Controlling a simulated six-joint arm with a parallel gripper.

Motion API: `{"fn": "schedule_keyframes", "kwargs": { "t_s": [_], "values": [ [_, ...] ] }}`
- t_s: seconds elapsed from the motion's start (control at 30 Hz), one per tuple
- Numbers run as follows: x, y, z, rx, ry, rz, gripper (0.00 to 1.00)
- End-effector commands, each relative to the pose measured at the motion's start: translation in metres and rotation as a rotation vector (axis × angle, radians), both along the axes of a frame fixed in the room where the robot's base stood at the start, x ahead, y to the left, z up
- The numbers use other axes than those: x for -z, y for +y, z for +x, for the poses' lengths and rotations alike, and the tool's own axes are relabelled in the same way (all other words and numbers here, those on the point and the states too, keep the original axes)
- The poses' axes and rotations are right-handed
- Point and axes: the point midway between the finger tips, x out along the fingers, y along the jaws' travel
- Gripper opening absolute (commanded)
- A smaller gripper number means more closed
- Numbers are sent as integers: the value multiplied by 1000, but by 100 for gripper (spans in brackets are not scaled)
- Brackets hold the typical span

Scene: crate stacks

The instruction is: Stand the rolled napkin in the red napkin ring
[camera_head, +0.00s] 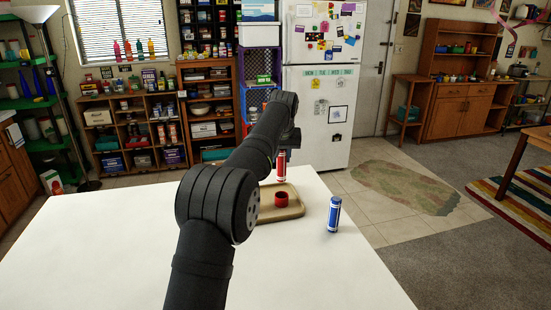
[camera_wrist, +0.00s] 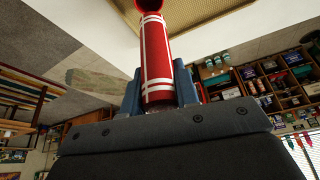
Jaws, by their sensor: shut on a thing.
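The red rolled napkin (camera_head: 281,169), with white bands, is held upright in my gripper (camera_head: 284,154). In the wrist view the napkin (camera_wrist: 157,60) sits between the two blue-grey fingers of my gripper (camera_wrist: 160,92), which are shut on it. The red napkin ring (camera_head: 281,200) stands on a tan tray (camera_head: 297,210), its dark opening facing up. The napkin's lower end is above the ring, with a small gap between them in the head view. A red rim with a dark hollow (camera_wrist: 149,5), seemingly the ring, shows at the wrist view's top edge, partly cut off.
A blue roll (camera_head: 334,214) with white bands stands on the white table (camera_head: 120,250), right of the tray. My arm hides the tray's left part. The front and left of the table are clear. Shelves and a fridge stand beyond the table.

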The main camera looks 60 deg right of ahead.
Motion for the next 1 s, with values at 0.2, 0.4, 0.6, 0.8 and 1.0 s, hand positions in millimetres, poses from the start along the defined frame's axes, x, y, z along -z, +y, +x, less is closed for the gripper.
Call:
{"fn": "schedule_keyframes", "kwargs": {
  "t_s": [0.2,0.4,0.6,0.8,1.0],
  "values": [
    [5,-5,0,0,0,0,6],
    [17,-4,0,0,0,0,6],
    [31,-4,0,0,-1,0,6],
    [45,-4,0,0,-1,0,6],
    [59,-4,0,0,-1,0,6]
  ]
}}
